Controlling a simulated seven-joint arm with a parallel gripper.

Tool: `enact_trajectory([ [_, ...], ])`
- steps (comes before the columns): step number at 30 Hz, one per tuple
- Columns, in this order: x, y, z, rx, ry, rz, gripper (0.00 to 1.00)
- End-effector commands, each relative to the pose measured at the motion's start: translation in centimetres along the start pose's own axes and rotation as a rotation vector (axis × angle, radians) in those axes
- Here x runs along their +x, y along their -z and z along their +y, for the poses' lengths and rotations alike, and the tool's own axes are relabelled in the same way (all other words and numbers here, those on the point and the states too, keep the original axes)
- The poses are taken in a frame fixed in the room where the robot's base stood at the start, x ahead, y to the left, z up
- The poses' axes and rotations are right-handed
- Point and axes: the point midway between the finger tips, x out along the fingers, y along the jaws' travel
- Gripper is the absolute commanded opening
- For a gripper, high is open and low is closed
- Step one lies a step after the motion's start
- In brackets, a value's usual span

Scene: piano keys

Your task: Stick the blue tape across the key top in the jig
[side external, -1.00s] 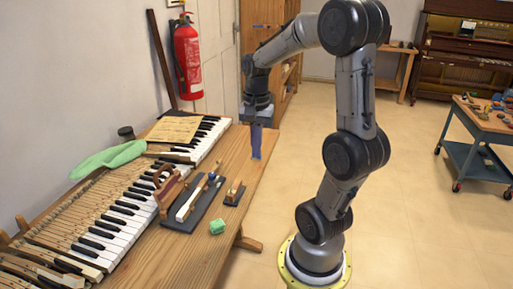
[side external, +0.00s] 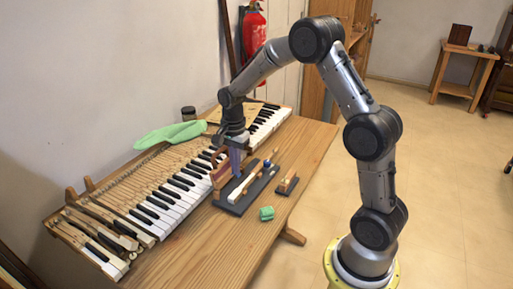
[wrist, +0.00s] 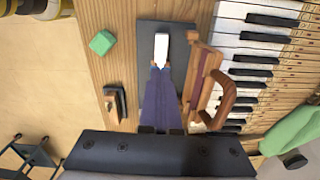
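The jig is a dark plate (side external: 229,206) on the wooden bench, and it also shows in the wrist view (wrist: 149,30). A white-topped key (side external: 237,192) lies in it; the white top (wrist: 161,48) shows in the wrist view. My gripper (side external: 235,146) points down above the jig, near the bench-side piano keys. A long blue-purple strip, seemingly the blue tape (wrist: 160,103), hangs from my gripper (wrist: 175,131), which looks shut on it. The strip's far end appears near the key top in the wrist view; contact cannot be told. Part of the key is hidden behind the strip.
A wooden handled tool (wrist: 222,98) stands close beside the jig, next to the piano keyboard (side external: 175,195). A small wooden piece on a dark base (side external: 288,183) and a green block (side external: 266,213) lie on the other side. A green cloth (side external: 170,133) lies behind.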

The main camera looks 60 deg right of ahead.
Motion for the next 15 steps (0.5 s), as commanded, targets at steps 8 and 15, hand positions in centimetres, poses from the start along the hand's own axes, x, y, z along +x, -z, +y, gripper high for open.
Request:
enact_trajectory([
  [8,1.1,-1.2,-0.1,-0.029,-0.001,0.000,0.00],
  [15,2.7,-1.1,-0.1,-0.028,-0.001,0.000,0.00],
])
